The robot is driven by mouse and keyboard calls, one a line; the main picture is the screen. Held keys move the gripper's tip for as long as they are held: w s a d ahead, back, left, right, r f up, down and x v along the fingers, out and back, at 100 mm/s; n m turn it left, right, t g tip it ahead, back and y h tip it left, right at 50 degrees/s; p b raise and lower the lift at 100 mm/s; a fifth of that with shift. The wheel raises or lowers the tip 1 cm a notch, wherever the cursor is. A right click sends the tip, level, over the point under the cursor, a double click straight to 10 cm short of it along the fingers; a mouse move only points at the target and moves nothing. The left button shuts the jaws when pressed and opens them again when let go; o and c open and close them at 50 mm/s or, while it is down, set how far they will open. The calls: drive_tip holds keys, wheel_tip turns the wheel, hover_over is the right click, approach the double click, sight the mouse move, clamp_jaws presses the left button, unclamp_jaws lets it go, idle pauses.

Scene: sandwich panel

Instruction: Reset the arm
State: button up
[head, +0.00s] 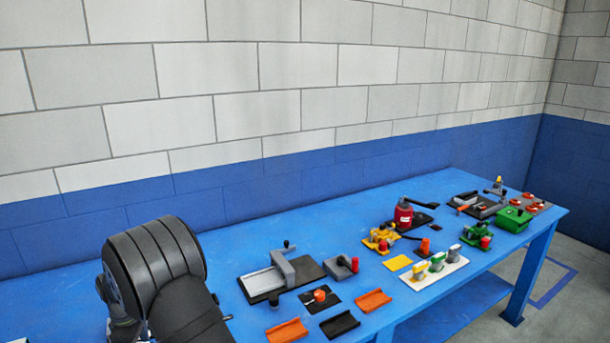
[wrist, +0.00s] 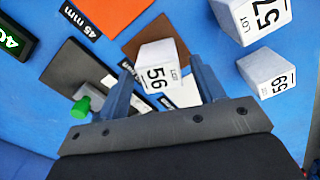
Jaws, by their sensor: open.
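My gripper (wrist: 162,64) shows in the wrist view with its two blue-grey fingers spread apart. A pale block marked "LOT 56" (wrist: 157,62) appears in the gap between the fingertips, with blue surface visible around it. I cannot tell how far the block is from the fingers; it is not clamped. In the head view a large dark ribbed part of my arm fills the lower left, and the gripper itself is out of sight there.
Blocks marked 57 (wrist: 252,18) and 59 (wrist: 267,72) lie to the right in the wrist view. A dark plate (wrist: 75,68) with a green knob (wrist: 81,107) lies left. The blue bench (head: 330,240) carries several fixtures, including a red container (head: 403,215) and green box (head: 513,219).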

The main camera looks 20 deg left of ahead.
drive_tip(key=shift+r, duration=0.45)
